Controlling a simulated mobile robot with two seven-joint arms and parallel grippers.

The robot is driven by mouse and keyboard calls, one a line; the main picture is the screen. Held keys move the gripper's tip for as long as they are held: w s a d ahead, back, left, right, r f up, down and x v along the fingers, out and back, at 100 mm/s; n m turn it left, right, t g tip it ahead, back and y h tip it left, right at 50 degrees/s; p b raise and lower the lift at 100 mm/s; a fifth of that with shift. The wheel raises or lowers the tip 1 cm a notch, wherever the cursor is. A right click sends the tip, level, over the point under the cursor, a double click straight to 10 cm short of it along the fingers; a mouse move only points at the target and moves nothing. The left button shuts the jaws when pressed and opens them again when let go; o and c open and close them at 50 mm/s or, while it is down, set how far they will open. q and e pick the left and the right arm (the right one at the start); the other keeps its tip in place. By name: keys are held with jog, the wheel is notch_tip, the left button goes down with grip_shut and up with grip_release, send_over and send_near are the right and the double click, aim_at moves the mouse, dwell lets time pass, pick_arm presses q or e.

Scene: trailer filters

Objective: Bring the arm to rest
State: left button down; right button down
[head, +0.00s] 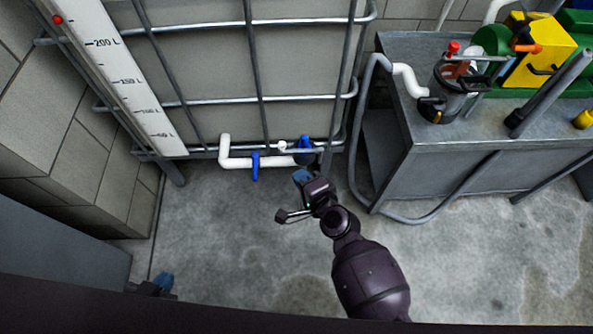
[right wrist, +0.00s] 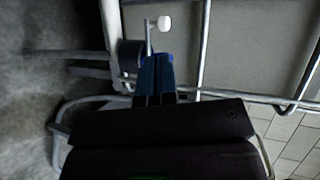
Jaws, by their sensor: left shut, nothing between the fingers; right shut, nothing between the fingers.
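My right arm (head: 370,283) reaches up from the bottom of the head view. Its gripper (head: 301,176) has blue fingertips and is shut and empty, just below the blue valve (head: 304,146) on the white pipe of the caged tank. In the right wrist view the blue fingers (right wrist: 157,74) are together with nothing between them, pointing at the pipework; I cannot tell whether they touch it. My left gripper (head: 163,282) shows only as blue tips at the lower left of the head view, shut and empty, with the rest of that arm mostly hidden.
The tank's grey tube cage (head: 262,100) stands at the back. A second blue valve handle (head: 255,166) hangs from the white pipe (head: 230,163). A grey bench (head: 470,160) with a filter housing (head: 452,90) and hose (head: 358,150) is at right. Concrete floor (head: 230,240) is clear in front.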

pick_arm(q)
jog(key=shift+w+r, duration=0.1)
jog(key=shift+w, duration=0.2)
dwell(0.4)
